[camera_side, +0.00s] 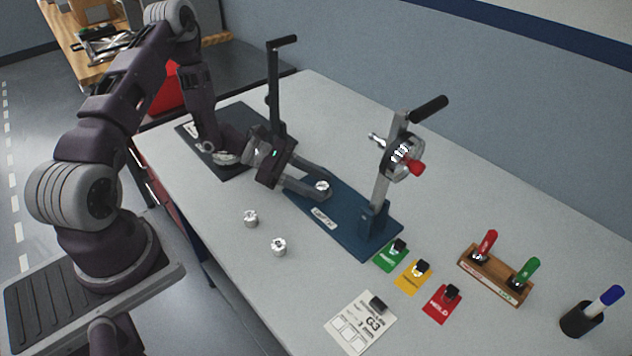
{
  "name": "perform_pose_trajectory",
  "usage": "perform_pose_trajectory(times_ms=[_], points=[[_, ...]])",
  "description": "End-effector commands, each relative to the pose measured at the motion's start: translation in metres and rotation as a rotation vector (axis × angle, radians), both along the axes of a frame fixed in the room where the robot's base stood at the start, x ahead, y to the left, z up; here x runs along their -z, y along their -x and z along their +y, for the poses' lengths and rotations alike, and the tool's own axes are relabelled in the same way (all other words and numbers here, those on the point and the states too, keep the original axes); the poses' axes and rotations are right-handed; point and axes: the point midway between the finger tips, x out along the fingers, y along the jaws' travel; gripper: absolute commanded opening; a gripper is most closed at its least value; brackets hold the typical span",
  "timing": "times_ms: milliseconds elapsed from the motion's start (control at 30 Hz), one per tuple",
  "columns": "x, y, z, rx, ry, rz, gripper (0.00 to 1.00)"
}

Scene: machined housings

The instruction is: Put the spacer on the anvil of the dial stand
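My gripper (325,189) reaches in from the left, low over the blue base plate (350,225) of the dial stand. Its two fingers close on both sides of a small round silver piece, which looks like the spacer (322,186). The fingers hide the underside of the piece, so I cannot tell whether it touches anything below. The dial stand (382,180) rises at the right end of the plate, with a round dial, a red knob and a black-handled lever. I cannot make out the anvil. Two similar silver pieces stand on the table, one (250,218) left of the other (279,246).
A dark plate (222,165) with a tall black lever post (274,90) lies behind my gripper.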

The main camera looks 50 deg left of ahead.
Motion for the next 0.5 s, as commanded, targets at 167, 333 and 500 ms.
perform_pose_trajectory(times_ms=[167, 333, 500], points=[[-0.001, 0.0, 0.0, 0.0, -0.001, -0.001, 0.48], [-0.013, 0.013, 0.023, -0.005, -0.003, -0.002, 0.48], [-0.032, 0.038, 0.06, -0.006, -0.004, -0.003, 0.48]])
